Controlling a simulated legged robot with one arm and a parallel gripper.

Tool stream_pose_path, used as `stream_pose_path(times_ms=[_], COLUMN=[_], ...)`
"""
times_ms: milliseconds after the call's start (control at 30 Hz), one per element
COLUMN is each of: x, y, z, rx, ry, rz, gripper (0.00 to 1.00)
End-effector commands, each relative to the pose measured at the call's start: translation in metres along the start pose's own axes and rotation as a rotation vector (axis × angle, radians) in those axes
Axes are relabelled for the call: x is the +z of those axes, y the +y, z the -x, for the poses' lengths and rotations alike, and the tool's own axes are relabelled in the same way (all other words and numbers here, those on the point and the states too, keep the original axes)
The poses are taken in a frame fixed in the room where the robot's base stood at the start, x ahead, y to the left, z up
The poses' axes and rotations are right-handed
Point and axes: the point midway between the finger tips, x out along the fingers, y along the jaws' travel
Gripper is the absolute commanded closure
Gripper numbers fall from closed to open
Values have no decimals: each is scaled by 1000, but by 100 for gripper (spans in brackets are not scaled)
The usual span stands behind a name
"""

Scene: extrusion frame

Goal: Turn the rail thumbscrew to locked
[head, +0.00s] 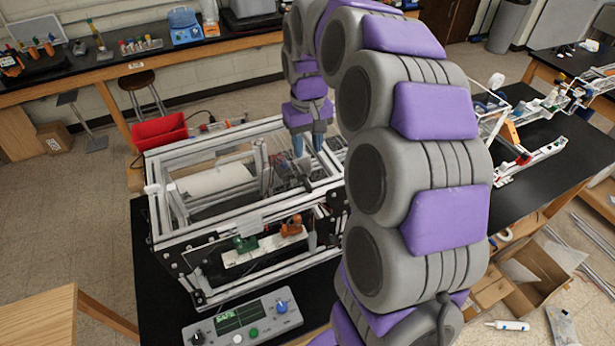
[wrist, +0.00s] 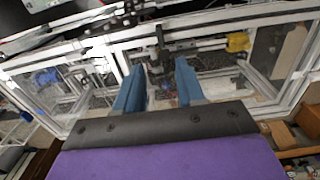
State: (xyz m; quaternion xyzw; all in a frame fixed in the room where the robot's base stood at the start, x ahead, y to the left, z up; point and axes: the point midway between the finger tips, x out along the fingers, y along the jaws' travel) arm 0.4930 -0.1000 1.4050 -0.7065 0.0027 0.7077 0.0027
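My gripper (head: 309,150) is above the right part of the aluminium extrusion frame (head: 215,144), pointing down. Its two blue fingers are apart, with a clear gap between them, in the wrist view (wrist: 160,68). A small dark upright part (wrist: 160,38) on a rail shows just beyond the gap between the fingertips. It may be the rail thumbscrew, but it is too small and blurred to tell its shape or whether it is locked. I see nothing held between the fingers. My arm hides the frame's right end in the head view.
A control box (head: 262,322) with a green display reading "SAFE" and a blue knob stands before the frame. An orange part (head: 292,227) and a green part (head: 245,243) sit at the frame's front. A red bin (head: 159,131) is behind it. Frame bars surround the fingers closely.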

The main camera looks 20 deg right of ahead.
Motion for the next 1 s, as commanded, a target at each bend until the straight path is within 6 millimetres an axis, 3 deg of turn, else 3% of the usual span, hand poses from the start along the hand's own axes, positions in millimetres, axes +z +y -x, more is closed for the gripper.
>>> stream_pose_path(times_ms=[500,733,1000], x=[1,1,0], y=[0,0,0], z=[-96,-117,-120], rx=[-1,0,0], ry=[-2,0,2], rz=[0,0,0], gripper=[62,62,62])
